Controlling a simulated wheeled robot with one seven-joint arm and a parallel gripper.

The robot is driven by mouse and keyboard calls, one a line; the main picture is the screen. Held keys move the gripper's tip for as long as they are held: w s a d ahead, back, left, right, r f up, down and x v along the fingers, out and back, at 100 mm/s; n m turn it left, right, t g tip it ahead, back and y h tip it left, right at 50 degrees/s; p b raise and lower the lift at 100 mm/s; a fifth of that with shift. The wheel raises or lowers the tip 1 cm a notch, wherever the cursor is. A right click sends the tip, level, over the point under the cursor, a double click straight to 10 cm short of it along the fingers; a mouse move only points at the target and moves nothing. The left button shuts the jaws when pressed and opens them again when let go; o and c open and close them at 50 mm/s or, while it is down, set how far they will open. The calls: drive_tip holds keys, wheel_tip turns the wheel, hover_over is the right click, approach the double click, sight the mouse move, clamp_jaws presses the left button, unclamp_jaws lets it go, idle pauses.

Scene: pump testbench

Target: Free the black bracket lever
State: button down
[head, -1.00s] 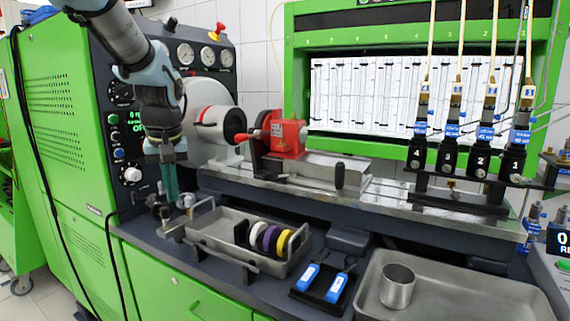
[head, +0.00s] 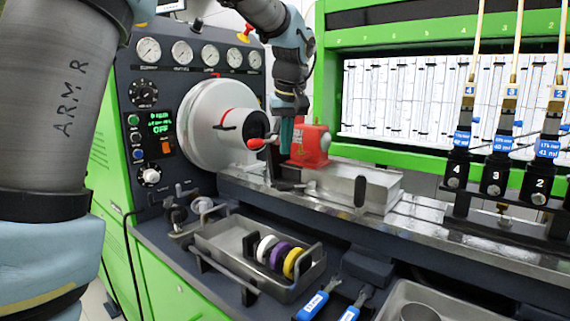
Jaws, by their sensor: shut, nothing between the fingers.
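My gripper (head: 286,148) points down with its teal fingers together and empty. It is at the left side of the red block (head: 308,146) on the bench rail, beside the red-tipped handle (head: 257,143). A dark bracket part (head: 286,184) shows below the fingertips at the foot of the red block. The fingers hide part of the area there, and I cannot tell whether they touch anything. A separate upright black lever (head: 360,190) stands at the front of the metal block, right of my gripper.
The large grey drum (head: 212,122) is close on the left of my gripper. A steel tray (head: 225,238) with white, purple and yellow rings stands in front. Blue-labelled injectors (head: 494,160) stand at the right. Blue-handled tools (head: 312,305) lie at the front.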

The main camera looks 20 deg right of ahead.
sight(284, 184)
drive_tip(key=p+x, duration=0.1)
drive_tip(key=x, duration=0.8)
drive_tip(key=shift+f, duration=0.25)
drive_tip(key=shift+s+a+n, duration=0.15)
drive_tip(key=shift+s+n, duration=0.2)
drive_tip(key=shift+n, duration=0.55)
drive_tip(key=shift+s+n+y+b, duration=0.55)
drive_tip(key=shift+s+n, duration=0.25)
drive_tip(key=shift+n, duration=0.3)
drive_tip(key=s+d+n+y+p, duration=0.1)
drive_tip(key=s+n, duration=0.1)
drive_tip(key=n, duration=0.1)
drive_tip(key=s+n+g+y+p, duration=0.1)
drive_tip(key=s+n, duration=0.1)
drive_tip(key=n, duration=0.1)
drive_tip(key=s+d+n+y+p, duration=0.1)
drive_tip(key=s+n, duration=0.1)
drive_tip(key=n, duration=0.2)
drive_tip(key=shift+s+d+g, duration=0.15)
drive_tip(key=shift+d+g, duration=0.15)
drive_tip(key=shift+d, duration=0.05)
drive_tip(key=shift+d+p, duration=0.1)
drive_tip(key=shift+p, duration=0.25)
